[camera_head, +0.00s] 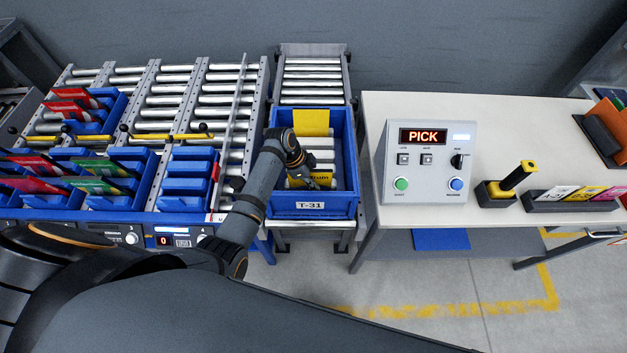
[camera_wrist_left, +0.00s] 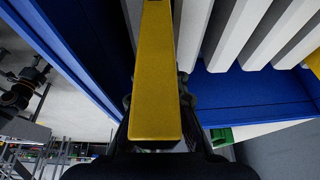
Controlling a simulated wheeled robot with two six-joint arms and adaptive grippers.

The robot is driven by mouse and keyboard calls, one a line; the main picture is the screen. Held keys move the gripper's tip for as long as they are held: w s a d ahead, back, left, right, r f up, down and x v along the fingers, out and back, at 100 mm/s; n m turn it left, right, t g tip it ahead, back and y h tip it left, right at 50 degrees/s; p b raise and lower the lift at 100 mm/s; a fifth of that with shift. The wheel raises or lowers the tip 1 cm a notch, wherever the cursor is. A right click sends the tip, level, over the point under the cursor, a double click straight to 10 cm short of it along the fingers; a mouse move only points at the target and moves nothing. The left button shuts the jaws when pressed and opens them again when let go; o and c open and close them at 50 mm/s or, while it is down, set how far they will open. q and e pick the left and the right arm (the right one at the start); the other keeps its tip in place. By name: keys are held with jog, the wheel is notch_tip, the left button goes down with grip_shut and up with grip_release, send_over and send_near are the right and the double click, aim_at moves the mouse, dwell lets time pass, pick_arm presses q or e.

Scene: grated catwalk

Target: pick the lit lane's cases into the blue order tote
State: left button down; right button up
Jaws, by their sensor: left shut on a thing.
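The blue order tote (camera_head: 343,190), labelled T-31, stands on a roller conveyor. My left gripper (camera_head: 308,176) is inside the tote, shut on a yellow case (camera_head: 298,183) with partly hidden lettering. The left wrist view shows this case (camera_wrist_left: 155,80) from above, between the fingers. Whether it touches the tote floor cannot be told. A second yellow case (camera_head: 311,122) is at the tote's far end. A blue slotted tray (camera_head: 187,178) with no cases visible sits in the lane whose display (camera_head: 164,240) is lit and reads 0. My right gripper is not in view.
Trays of red cases (camera_head: 75,106) and green cases (camera_head: 103,168) fill the lanes at left.

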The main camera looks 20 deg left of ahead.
aim_at(314, 171)
pick_arm(q)
jog(key=shift+f, duration=0.45)
jog(key=c, duration=0.9)
grip_release()
notch_tip(314, 171, up, 8)
jog(key=p, duration=0.8)
jog(key=shift+r, duration=0.1)
